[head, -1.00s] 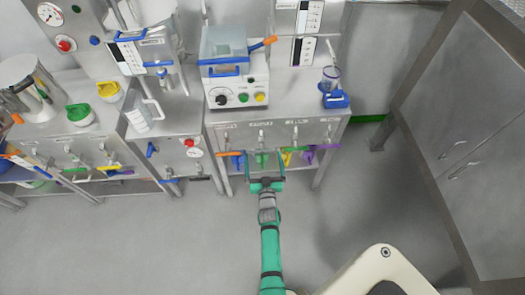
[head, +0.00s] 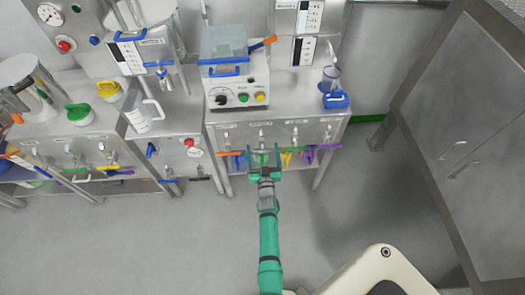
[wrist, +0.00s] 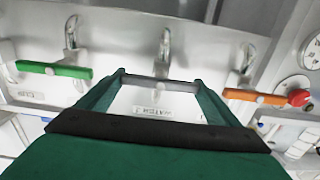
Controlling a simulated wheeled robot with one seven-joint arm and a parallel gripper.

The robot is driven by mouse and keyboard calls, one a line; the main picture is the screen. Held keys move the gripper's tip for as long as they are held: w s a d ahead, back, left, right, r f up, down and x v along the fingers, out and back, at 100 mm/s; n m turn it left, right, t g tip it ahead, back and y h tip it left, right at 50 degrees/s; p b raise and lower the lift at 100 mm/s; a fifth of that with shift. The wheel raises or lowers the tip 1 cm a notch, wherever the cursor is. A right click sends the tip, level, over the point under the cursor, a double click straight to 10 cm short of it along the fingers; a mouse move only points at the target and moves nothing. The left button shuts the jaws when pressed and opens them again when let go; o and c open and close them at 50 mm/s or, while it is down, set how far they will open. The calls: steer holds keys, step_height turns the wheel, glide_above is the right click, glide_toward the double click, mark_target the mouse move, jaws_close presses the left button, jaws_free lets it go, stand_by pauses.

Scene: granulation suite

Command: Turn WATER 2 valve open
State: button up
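The front panel (head: 277,135) carries a row of valves with coloured levers, and its labels are too small to read, so I cannot confirm which is WATER 2. In the wrist view, a grey lever (wrist: 160,84) lies crosswise below the middle valve stem. My gripper (head: 264,152) is at this middle valve, and it also shows in the wrist view (wrist: 160,82). Its fingers are wide apart, one near each end of the grey lever; I cannot tell whether they touch it. In the head view the gripper hides most of this lever.
An orange lever (wrist: 252,97) and a green lever (wrist: 55,70) flank the middle one. Scoops hang behind, including a yellow one (head: 286,158). A boxy machine (head: 236,75) and a blue-based cup (head: 335,98) stand on the bench. The floor in front is clear.

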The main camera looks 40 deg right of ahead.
steer(key=shift+w+a+n, duration=0.1)
steer(key=shift+n, duration=0.5)
steer(key=n, duration=0.3)
steer(key=shift+n, duration=0.4)
steer(key=n, duration=0.4)
steer(key=shift+f+n, duration=0.1)
steer(key=shift+n, duration=0.2)
steer(key=n, duration=0.4)
steer(key=shift+a+f, duration=0.15)
steer(key=shift+f+n, duration=0.1)
steer(key=shift+n, duration=2.1)
steer(key=o, duration=0.9)
